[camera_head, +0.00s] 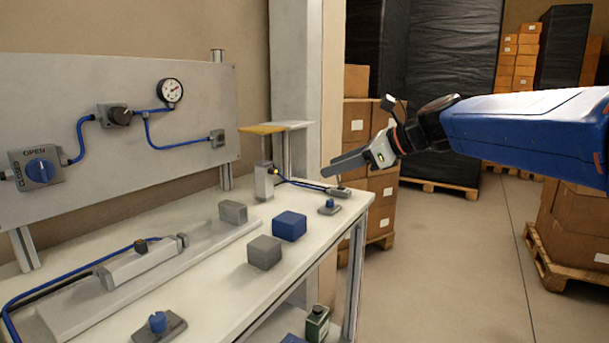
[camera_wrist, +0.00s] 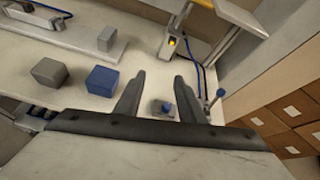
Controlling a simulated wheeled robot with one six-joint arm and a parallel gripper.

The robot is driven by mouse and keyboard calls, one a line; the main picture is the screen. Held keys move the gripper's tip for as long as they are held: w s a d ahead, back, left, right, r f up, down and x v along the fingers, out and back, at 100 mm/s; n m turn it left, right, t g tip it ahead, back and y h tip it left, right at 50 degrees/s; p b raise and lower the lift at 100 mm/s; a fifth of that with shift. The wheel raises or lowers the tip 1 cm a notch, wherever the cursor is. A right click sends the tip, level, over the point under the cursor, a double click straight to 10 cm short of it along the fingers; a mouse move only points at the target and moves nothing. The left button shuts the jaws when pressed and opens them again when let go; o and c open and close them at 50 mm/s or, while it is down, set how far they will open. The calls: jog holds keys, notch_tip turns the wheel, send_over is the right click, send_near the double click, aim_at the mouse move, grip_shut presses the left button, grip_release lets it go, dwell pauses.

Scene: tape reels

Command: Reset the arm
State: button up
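My blue arm (camera_head: 530,128) reaches in from the right in the head view. My gripper (camera_head: 332,168) is above the right end of the white workbench (camera_head: 215,288) and points left. In the wrist view the two dark fingers of my gripper (camera_wrist: 160,78) stand apart with nothing held between them. A small blue knob on a grey base (camera_wrist: 163,108) shows in the gap between the fingers, on the bench below. It also shows in the head view (camera_head: 329,207), apart from the fingers.
A blue block (camera_head: 289,226) and grey blocks (camera_head: 264,252) lie on the bench. A grey panel (camera_head: 180,110) with a gauge (camera_head: 170,91) and valve (camera_head: 40,170) stands behind. Stacked cartons (camera_head: 383,195) stand beyond. The floor at right (camera_head: 450,270) is clear.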

jog(key=s+d+f+n+g+h, duration=0.1)
jog(key=s+d+f+n+h, duration=0.2)
jog(key=s+d+f+n, duration=0.2)
jog(key=s+d+f+n+g+h, duration=0.1)
jog(key=s+d+f+n+h, duration=0.2)
jog(key=s+f+n, duration=0.7)
jog(key=s+d+f+n+h, duration=0.4)
jog(key=s+d+f+n, duration=0.4)
jog(key=s+f, duration=0.6)
jog(key=shift+s+g, duration=0.4)
jog(key=shift+s, duration=0.85)
jog(key=shift+a+r, duration=0.1)
jog(key=shift+c, duration=0.6)
